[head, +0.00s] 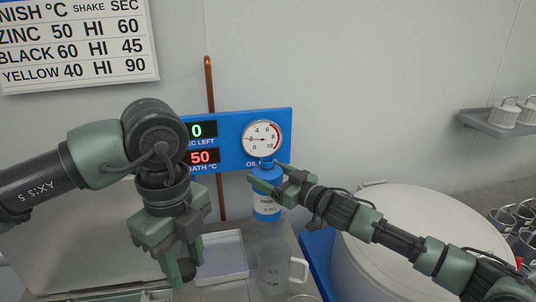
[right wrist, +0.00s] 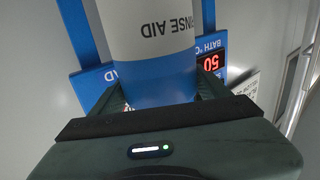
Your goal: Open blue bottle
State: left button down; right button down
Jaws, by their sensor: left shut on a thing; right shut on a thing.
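The blue bottle (head: 266,212) has a white label band and stands upright in the head view, below the round gauge. My right gripper (head: 268,187) is shut around its upper blue part. In the right wrist view the bottle (right wrist: 155,80) appears upside down, with "RINSE AID" on its label, between the fingers. Its top is small and partly hidden in the head view, so I cannot tell whether a cap is on it. My left gripper (head: 184,268) points down at the left, apart from the bottle, shut on a small dark round thing (head: 187,269).
A clear jug (head: 272,268) with a handle stands below the bottle, beside a white tray (head: 222,258). A large round white lid (head: 430,235) lies at the right. A blue display panel (head: 225,128) and a copper pipe (head: 209,85) are behind.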

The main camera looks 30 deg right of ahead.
aim_at(269, 203)
pick_arm(q)
jog(key=shift+r+p, duration=0.55)
jog(key=shift+r, duration=0.1)
pick_arm(e)
jog(key=shift+f, duration=4.85)
pick_arm(q)
jog(key=shift+f, duration=0.1)
pick_arm(e)
jog(key=shift+c, duration=0.2)
grip_release()
jog(key=shift+f, duration=0.3)
jog(key=shift+r, duration=0.15)
jog(key=shift+s, duration=0.25)
pick_arm(q)
notch_tip(269, 203, down, 2)
jog(key=shift+f+b, duration=0.1)
jog(key=shift+b, duration=1.05)
jog(key=shift+s, duration=0.15)
pick_arm(e)
jog(key=v, duration=1.1)
jog(key=shift+s, duration=0.4)
